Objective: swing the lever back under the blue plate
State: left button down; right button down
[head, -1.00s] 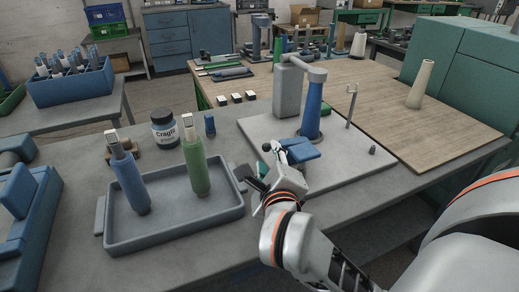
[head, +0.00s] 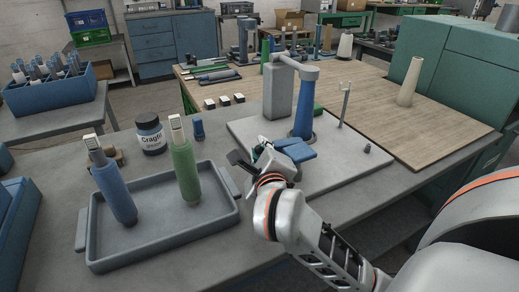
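The blue plate (head: 296,149) sits low on the winder's grey base plate (head: 345,170), in front of the blue cone (head: 304,105) on its holder. My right gripper (head: 252,155) is at the left of the blue plate, low over the base's left edge. Its dark fingertips point left and up, toward the tray side. A small dark and greenish part (head: 263,147) shows at the fingers; I cannot tell whether it is the lever or part of the gripper. The lever is otherwise not clearly visible. Whether the fingers are closed on anything is unclear. My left gripper is out of view.
A grey tray (head: 160,238) with a blue and a green yarn tube stands left of the gripper. Behind it are a labelled jar (head: 151,136) and a small blue piece (head: 198,129). A thin upright guide (head: 344,105) and a small peg (head: 367,148) stand on the base's right.

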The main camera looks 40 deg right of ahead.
jog(key=shift+w+r+m+h+p, duration=0.15)
jog(key=shift+m+h+p, duration=0.15)
jog(key=shift+h+p, duration=0.1)
jog(key=shift+w+r+g+p, duration=0.1)
jog(key=shift+r+g+p, duration=0.05)
jog(key=shift+g+p, duration=0.2)
jog(key=shift+w+d+m+g+h+p, duration=0.15)
jog(key=shift+m+g+h+p, duration=0.15)
jog(key=shift+m+h, duration=0.25)
jog(key=m+g+h+p, duration=0.1)
jog(key=w+d+m+g+h+p, duration=0.1)
jog(key=shift+w+m+g, duration=0.1)
jog(key=shift+m+g, duration=0.25)
jog(key=shift+w+d+f+m+g+h+p, duration=0.15)
jog(key=shift+d+f+m+g+h+p, duration=0.1)
jog(key=shift+m+g+h, duration=0.2)
jog(key=shift+w+d+f+m+g+h+p, duration=0.1)
jog(key=shift+w+m+g+h+p, duration=0.1)
jog(key=shift+m+g+h, duration=0.25)
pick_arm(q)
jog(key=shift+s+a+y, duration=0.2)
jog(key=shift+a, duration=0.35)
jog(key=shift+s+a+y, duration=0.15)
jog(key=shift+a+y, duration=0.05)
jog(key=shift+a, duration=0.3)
pick_arm(e)
jog(key=shift+d+g, duration=0.1)
jog(key=shift+g, duration=0.2)
jog(key=shift+f, duration=0.1)
